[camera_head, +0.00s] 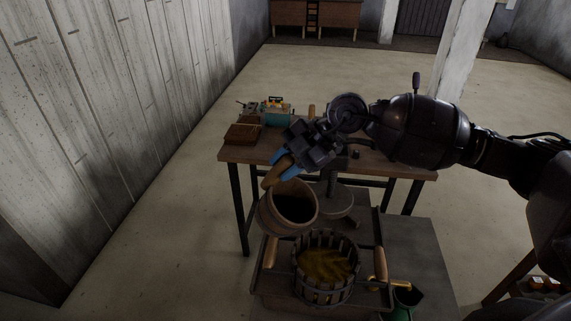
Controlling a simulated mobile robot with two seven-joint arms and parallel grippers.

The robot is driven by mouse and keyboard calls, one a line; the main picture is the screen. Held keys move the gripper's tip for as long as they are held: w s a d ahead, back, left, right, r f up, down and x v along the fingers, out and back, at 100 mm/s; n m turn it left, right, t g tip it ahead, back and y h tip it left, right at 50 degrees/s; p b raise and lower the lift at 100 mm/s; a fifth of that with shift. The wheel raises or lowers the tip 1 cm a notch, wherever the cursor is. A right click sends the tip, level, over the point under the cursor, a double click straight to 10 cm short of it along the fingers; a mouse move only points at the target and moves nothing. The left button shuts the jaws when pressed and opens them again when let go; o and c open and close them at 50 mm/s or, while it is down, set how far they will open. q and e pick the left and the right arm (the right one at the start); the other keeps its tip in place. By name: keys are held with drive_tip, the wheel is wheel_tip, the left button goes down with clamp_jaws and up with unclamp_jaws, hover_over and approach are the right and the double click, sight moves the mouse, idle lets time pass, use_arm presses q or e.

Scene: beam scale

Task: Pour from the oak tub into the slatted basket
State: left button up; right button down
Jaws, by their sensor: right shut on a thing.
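The oak tub (267,217) is a brown wooden vessel with a dark inside, tilted with its mouth toward the lower right. My right gripper (284,167), with blue fingertips, is shut on the tub's upper part. The tub hangs above and to the upper left of the slatted basket (317,291). The basket is round, with dark upright slats and yellowish-brown stuff inside. It stands in a wooden tray (272,285). No stream shows between the tub and the basket. My left gripper is not in view.
A wooden table (385,167) behind carries a brown box (243,133) and a teal toolbox (277,118). A white pillar (460,50) stands at the right. Floor at the left is clear.

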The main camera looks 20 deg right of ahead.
drive_tip(key=shift+r, duration=3.6)
drive_tip(key=shift+m+g+h, duration=0.4)
drive_tip(key=shift+g+h, duration=0.7)
drive_tip(key=shift+h, duration=0.1)
drive_tip(key=shift+m+g+h, duration=0.3)
drive_tip(key=shift+g+h, duration=0.6)
drive_tip(key=shift+g, duration=0.2)
drive_tip(key=shift+s, duration=0.1)
drive_tip(key=s+a+r+b, duration=0.2)
drive_tip(key=s+a+r, duration=0.1)
drive_tip(key=s, duration=0.6)
drive_tip(key=shift+a, duration=0.25)
drive_tip(key=shift+s+f, duration=0.1)
drive_tip(key=shift+s, duration=0.05)
